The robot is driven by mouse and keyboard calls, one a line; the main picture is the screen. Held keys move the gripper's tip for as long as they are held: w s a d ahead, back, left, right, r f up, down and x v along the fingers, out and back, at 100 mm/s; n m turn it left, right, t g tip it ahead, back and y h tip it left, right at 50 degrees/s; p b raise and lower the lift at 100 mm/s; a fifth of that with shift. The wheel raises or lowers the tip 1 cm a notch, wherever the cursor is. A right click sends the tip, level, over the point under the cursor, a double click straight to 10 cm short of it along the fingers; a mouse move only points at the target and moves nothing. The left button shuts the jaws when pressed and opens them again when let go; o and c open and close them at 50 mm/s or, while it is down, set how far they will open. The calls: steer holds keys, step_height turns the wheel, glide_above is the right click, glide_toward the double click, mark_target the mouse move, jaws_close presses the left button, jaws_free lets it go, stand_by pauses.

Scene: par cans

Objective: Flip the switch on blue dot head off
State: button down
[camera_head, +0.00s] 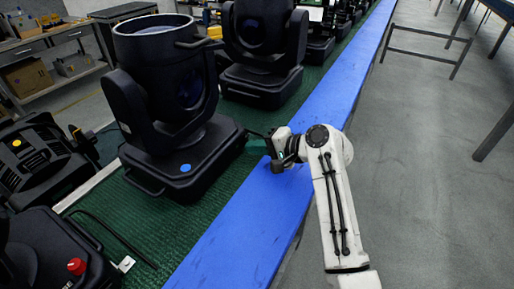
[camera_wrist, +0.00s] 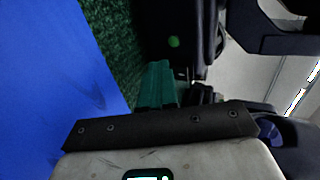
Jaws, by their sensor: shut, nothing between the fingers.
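The blue dot head (camera_head: 168,100) is a large black moving-head light on the green mat at left centre. Its blue dot (camera_head: 185,168) is on the front of its base. My gripper (camera_head: 250,142) is at the right side of that base, close to it; I cannot tell if it touches. The gripper's green fingers (camera_wrist: 157,84) are together and empty in the wrist view, pointing at a dark housing (camera_wrist: 172,22). A small round green spot (camera_wrist: 174,42) shows on that housing, just beyond the fingertips. I cannot make out clearly whether it is the switch.
A second black head (camera_head: 262,45) stands behind, with more in a row beyond. The blue strip (camera_head: 235,228) edges the mat (camera_head: 115,215).

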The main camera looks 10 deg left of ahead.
steer(key=shift+r, duration=0.2)
steer(key=shift+r+p, duration=0.8)
steer(key=shift+p, duration=0.05)
steer(key=shift+f, duration=0.1)
